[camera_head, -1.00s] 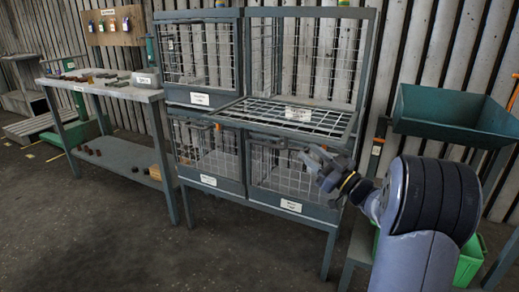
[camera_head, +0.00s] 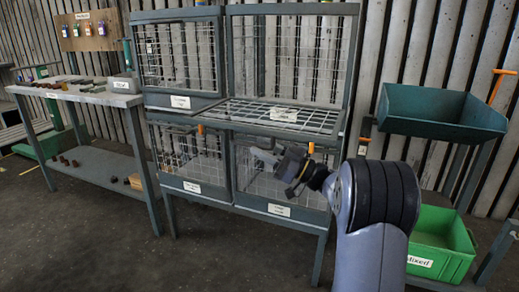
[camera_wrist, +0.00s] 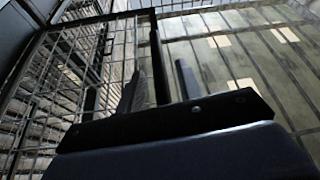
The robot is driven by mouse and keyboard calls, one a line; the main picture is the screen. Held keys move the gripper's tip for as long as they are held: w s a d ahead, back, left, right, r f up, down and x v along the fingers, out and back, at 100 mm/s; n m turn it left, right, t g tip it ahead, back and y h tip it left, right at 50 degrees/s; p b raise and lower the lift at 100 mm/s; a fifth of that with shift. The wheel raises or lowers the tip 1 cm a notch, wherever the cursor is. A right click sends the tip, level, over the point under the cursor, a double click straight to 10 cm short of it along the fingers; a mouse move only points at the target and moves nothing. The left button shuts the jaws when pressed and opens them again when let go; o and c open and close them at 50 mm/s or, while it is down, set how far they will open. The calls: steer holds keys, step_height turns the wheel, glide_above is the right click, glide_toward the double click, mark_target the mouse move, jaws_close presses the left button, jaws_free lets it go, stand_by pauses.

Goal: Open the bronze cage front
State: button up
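The cage rack (camera_head: 226,95) has two cages above and two below. I cannot read the labels surely, so I cannot tell which front is the bronze one. The upper right front (camera_head: 285,116) is folded down flat. The upper left front (camera_head: 180,55), lower left front (camera_head: 190,160) and lower right front (camera_head: 255,185) stand upright. My gripper (camera_head: 262,156) is before the upper part of the lower right front, below the folded-down one, and hides some mesh. In the wrist view its fingers (camera_wrist: 160,78) are apart, with a dark bar between them; contact is unclear.
Orange pieces (camera_head: 201,129) show at the tops of the lower cages. A workbench (camera_head: 90,95) with small parts stands left. At right are a dark green tray (camera_head: 440,115) and a green bin (camera_head: 440,240) marked "Mixed". The floor in front is clear.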

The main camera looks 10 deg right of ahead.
steer(key=shift+w+a+r, duration=0.3)
steer(key=shift+w+a, duration=0.05)
steer(key=shift+a, duration=0.2)
steer(key=shift+c, duration=0.5)
jaws_close()
